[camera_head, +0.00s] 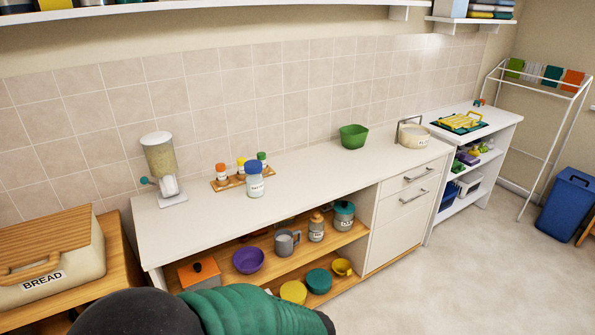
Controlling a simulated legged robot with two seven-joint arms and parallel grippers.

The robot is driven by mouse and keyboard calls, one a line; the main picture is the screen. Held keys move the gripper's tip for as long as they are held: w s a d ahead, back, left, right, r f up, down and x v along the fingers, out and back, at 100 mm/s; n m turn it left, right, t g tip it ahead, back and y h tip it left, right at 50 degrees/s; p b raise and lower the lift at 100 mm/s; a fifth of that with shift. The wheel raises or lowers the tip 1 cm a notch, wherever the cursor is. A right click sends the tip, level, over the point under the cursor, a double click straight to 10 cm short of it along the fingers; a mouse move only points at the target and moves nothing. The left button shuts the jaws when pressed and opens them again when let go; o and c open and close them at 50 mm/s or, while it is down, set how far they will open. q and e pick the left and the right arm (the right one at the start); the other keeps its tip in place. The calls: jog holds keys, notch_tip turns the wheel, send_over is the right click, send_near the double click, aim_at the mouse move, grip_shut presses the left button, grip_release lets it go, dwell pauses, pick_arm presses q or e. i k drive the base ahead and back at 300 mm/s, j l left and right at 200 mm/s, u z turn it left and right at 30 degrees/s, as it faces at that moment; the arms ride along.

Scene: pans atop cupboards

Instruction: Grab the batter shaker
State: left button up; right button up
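A clear jar with a blue lid and a white label (255,181) stands upright on the white counter, in front of a small wooden spice rack. The label is too small to read, so I cannot be sure that it is the batter shaker. Another labelled jar with a brownish lid (316,227) stands on the open shelf below the counter. A black and green ribbed part, which looks like my own arm, crosses the bottom edge. Neither of my grippers is visible.
Several spice bottles stand in the rack (228,185). A grain dispenser (160,162) stands at the counter's left end. A green bowl (353,136) sits farther right. The counter (310,168) is clear between jar and bowl. Shelves (100,3) run overhead. A bread box (50,258) is at left.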

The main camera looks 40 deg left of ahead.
aim_at(255, 185)
jog(key=i+l+u, duration=0.1)
jog(key=i+u, duration=0.2)
jog(key=i, duration=0.15)
jog(key=i+l+u, duration=0.2)
jog(key=i+u, duration=0.35)
jog(key=u, duration=0.25)
jog(key=i+l+u, duration=0.1)
jog(key=u, duration=0.3)
jog(key=i+l+u, duration=0.2)
jog(key=u, duration=0.25)
jog(key=i+l+u, duration=0.2)
jog(key=u, duration=0.25)
jog(key=i+l+u, duration=0.1)
jog(key=l+u, duration=0.15)
jog(key=u, duration=0.15)
jog(key=i+l+u, duration=0.1)
jog(key=l+u, duration=0.2)
jog(key=u, duration=0.15)
